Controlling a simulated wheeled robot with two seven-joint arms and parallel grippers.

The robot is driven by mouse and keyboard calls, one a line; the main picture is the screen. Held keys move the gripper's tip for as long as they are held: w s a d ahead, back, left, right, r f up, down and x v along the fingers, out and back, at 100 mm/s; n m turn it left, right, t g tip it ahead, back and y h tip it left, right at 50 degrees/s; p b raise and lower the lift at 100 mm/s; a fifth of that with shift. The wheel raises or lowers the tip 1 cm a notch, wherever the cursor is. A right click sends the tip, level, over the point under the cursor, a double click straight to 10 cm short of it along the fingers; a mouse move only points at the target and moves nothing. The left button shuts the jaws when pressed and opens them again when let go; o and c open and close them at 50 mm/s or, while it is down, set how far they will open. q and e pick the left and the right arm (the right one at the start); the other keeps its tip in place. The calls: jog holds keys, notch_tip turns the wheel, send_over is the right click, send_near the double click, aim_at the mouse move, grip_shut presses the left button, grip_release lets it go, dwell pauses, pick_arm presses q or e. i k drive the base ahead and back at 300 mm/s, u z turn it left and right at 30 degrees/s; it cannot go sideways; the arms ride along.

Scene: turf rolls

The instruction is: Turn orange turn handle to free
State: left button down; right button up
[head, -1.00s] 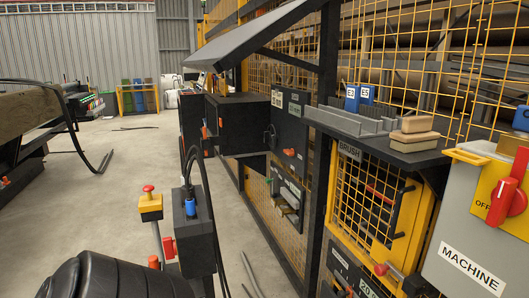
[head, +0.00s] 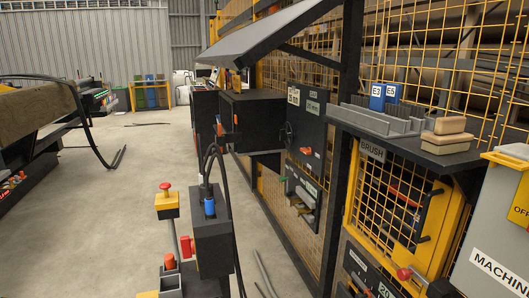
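Neither of my grippers shows in the head view. A small orange-red turn handle (head: 306,151) sits on the front of a dark panel (head: 305,112) in the mesh fence. An orange handle (head: 219,125) also shows on the side of the black box (head: 250,122) left of that panel. Both are small and far off, so I cannot tell which one is the task's handle or what position it is set to.
A post with a red mushroom button on a yellow box (head: 166,204) and a black box with cables (head: 211,236) stand in front. A shelf (head: 400,140) with brushes juts out at right, above a yellow mesh door (head: 395,205).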

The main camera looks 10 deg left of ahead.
aim_at(307, 151)
jog(key=u, duration=2.2)
jog(key=i, duration=4.15)
jog(key=z, duration=2)
jog(key=i, duration=2.35)
jog(key=z, duration=2.6)
jog(key=i, duration=0.2)
jog(key=u, duration=0.15)
